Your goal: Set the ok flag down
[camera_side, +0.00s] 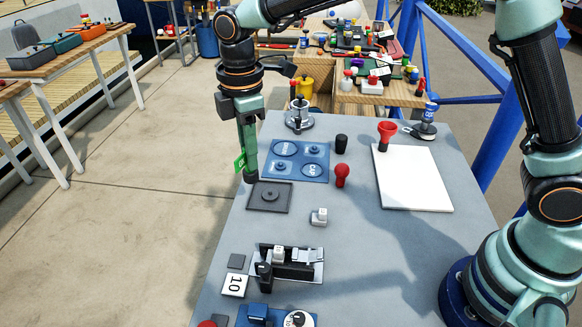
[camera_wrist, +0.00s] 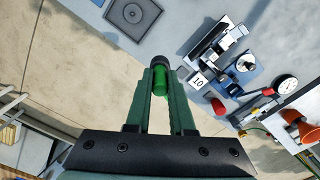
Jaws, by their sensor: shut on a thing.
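The ok flag (camera_side: 239,163) shows as a small green tab at the lower end of my gripper (camera_side: 250,176). In the wrist view, a green round part of the flag (camera_wrist: 160,80) sits between the two fingers of my gripper (camera_wrist: 160,72), which are shut on it. The flag's lettering cannot be read. My gripper points down at the bench's left edge. In the side view its tip appears just behind and left of a dark square plate (camera_side: 282,203) with a round centre. That plate shows at the top of the wrist view (camera_wrist: 118,22), apart from the fingers.
A blue panel (camera_side: 322,173) with round discs lies right of my gripper. A black fixture (camera_side: 295,271) and a "10" card (camera_side: 234,284) lie nearer. Bare bench lies between.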

